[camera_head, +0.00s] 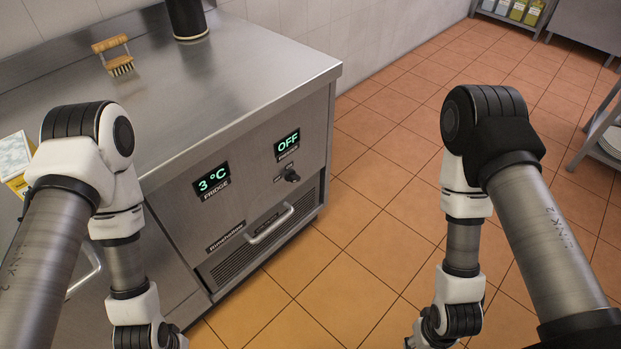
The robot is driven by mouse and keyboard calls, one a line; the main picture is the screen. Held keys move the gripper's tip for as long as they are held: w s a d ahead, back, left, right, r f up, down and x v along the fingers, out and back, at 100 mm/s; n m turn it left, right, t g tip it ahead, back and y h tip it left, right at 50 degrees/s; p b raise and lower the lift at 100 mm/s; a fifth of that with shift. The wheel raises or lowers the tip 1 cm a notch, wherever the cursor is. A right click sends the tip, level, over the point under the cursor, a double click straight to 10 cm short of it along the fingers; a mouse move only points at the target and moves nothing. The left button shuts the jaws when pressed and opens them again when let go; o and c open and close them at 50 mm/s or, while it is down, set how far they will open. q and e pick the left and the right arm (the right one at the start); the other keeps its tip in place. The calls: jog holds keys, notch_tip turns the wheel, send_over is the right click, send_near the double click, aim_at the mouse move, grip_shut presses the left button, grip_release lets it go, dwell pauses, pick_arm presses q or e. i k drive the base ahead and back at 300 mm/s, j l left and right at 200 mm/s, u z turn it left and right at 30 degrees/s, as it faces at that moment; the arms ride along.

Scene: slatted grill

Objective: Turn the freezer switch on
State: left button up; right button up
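The freezer switch (291,175) is a small black knob on the right part of the steel counter's front panel. Above it the freezer display (287,145) reads OFF in green. To its left the fridge display (211,181) reads 3 °C. My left arm comes in from the left and bends down in front of the counter, left of the switch. My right arm hangs over the tiled floor, to the right of the switch and apart from the counter. Both arms run out at the bottom edge, and neither gripper's fingers show.
A wooden-handled brush (113,55) and a black cylinder (186,18) stand on the steel counter top (215,95). A yellow and white box (14,160) is at the left edge. Below the switch is a bar handle (270,226). Open tiled floor (375,235) lies right of the counter.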

aim_at(291, 177)
jog(key=i+l, duration=0.15)
jog(key=l, duration=0.25)
jog(key=i+l+z, duration=0.1)
jog(key=l, duration=0.3)
jog(key=i+l+z, duration=0.1)
jog(key=l, duration=0.25)
jog(key=i+l, duration=0.25)
jog(key=l, duration=0.15)
